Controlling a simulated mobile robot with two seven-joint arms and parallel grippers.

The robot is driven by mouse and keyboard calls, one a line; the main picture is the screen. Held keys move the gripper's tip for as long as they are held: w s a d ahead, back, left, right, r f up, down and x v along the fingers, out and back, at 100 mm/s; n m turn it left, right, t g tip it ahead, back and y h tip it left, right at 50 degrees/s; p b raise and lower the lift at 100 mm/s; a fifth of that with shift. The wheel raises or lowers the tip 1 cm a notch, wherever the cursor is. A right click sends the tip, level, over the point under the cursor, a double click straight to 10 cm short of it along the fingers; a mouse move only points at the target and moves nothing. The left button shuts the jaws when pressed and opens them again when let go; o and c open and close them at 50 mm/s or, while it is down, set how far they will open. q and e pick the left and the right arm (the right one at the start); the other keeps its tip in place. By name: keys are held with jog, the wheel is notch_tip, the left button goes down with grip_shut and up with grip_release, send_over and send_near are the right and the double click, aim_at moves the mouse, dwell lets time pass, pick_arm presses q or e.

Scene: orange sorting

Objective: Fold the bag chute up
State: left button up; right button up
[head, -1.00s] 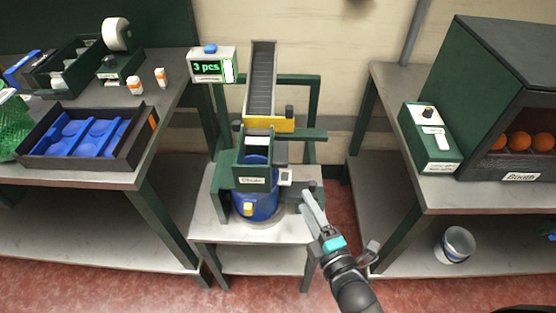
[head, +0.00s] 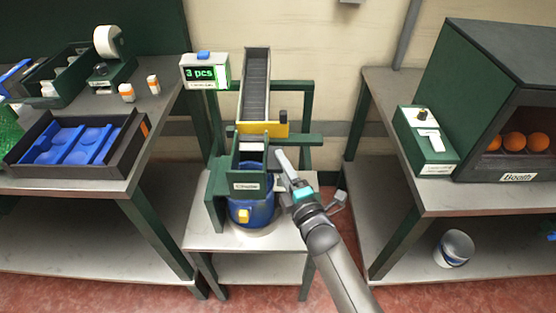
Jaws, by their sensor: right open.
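The bag chute (head: 247,187) is a green open-topped box with a white label, in the middle of the head view. It sits over a blue round container (head: 262,210) with a yellow tab, on a small white-topped stand. A dark ramp (head: 257,85) with a yellow end piece rises behind it. My right gripper (head: 289,166) is open, just to the right of the chute, with its fingers pointing up and left. My left gripper is not in view.
A display box (head: 205,71) reading "3 pcs" stands left of the ramp. The left bench holds a black tray (head: 112,168) with blue inserts. The right bench carries a green booth (head: 478,85) with oranges and a control box (head: 426,142). A white bucket (head: 454,248) stands on the lower shelf.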

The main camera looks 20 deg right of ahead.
jog(key=shift+w+a, duration=0.15)
jog(key=shift+w, duration=1.25)
jog(key=shift+c, duration=0.4)
grip_shut()
